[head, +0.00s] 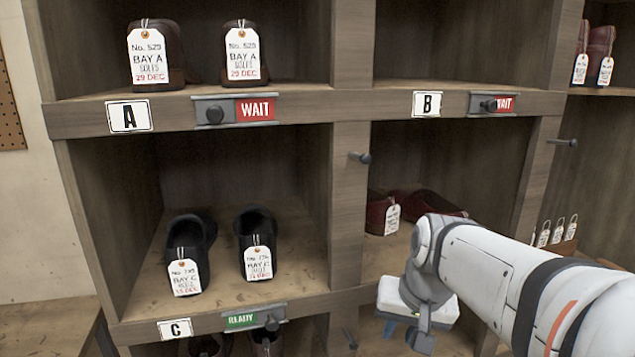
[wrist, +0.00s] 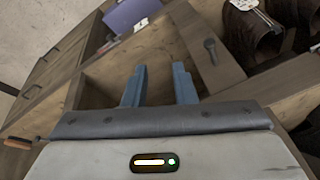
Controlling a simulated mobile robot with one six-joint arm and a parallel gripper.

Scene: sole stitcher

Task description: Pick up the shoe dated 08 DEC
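No tag that I can read says 08 DEC. A pair of dark red shoes (head: 378,212) lies in the compartment under B in the head view; one white tag (head: 392,219) shows, its date too small to read, and my arm hides part of the pair. Two black shoes (head: 190,240) (head: 256,228) stand in bay C with tags whose dates are hard to read. Two brown shoes (head: 163,45) (head: 240,45) in bay A are tagged 29 DEC. My gripper (wrist: 159,85) is open and empty, its blue fingers apart; in the head view it is mostly hidden.
Wooden dividers and shelf edges frame the compartments. A dark peg (head: 360,157) sticks out from the middle post. More tagged shoes (head: 597,55) stand at the far right. A dark shoe (wrist: 258,35) and a purple object (wrist: 130,14) show in the wrist view.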

